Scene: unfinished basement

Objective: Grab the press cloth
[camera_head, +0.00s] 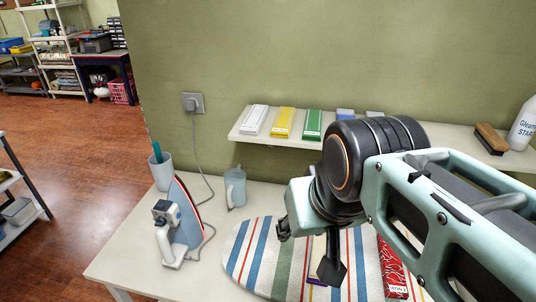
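My gripper (331,271) points down over the striped ironing board (240,254). Only a dark fingertip shows clearly, so I cannot tell whether the gripper is open or shut. A pale tan flat piece with a purple edge (318,257) lies on the board just behind and beside the fingertip, partly hidden by it. It may be the press cloth, but I cannot tell for sure. A red patterned item (391,270) with a white label lies on the board to the right, partly covered by my arm.
An iron (178,235) stands upright left of the board, its cord running to a wall outlet (193,102). Behind are a white mug (161,171) and a blue-grey jug (235,187). A wall shelf (246,131) holds boxes, a brush (491,138) and a starch bottle (524,126).

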